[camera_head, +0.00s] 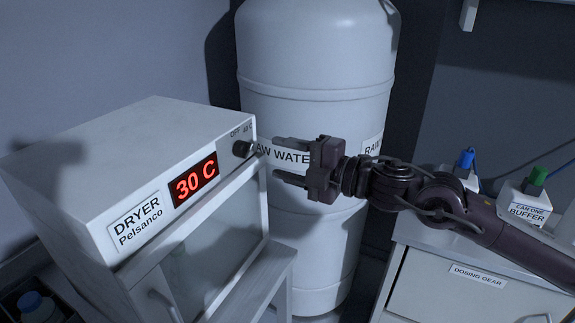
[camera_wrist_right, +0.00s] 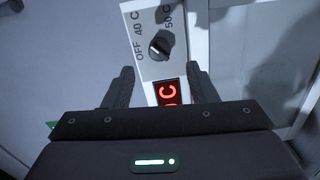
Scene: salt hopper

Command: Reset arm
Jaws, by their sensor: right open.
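My right gripper (camera_head: 283,162) reaches in from the right in the head view. It is open and empty, with its fingers pointing left toward the dryer's front. In the right wrist view the two fingers of the right gripper (camera_wrist_right: 162,85) stand apart. The black dryer knob (camera_head: 242,149) lies beyond the fingertips; it also shows in the right wrist view (camera_wrist_right: 161,45), between and ahead of the fingers. I cannot tell any contact with it. The dryer (camera_head: 110,150) has a red display (camera_head: 195,180) reading 30 C. My left gripper is not in view.
A large white raw water tank (camera_head: 315,60) stands behind the right gripper. At right, a cabinet labelled dosing gear (camera_head: 478,276) carries a blue-capped container (camera_head: 465,160) and a green-capped buffer can (camera_head: 536,178). A blue-capped bottle (camera_head: 32,303) sits at the lower left.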

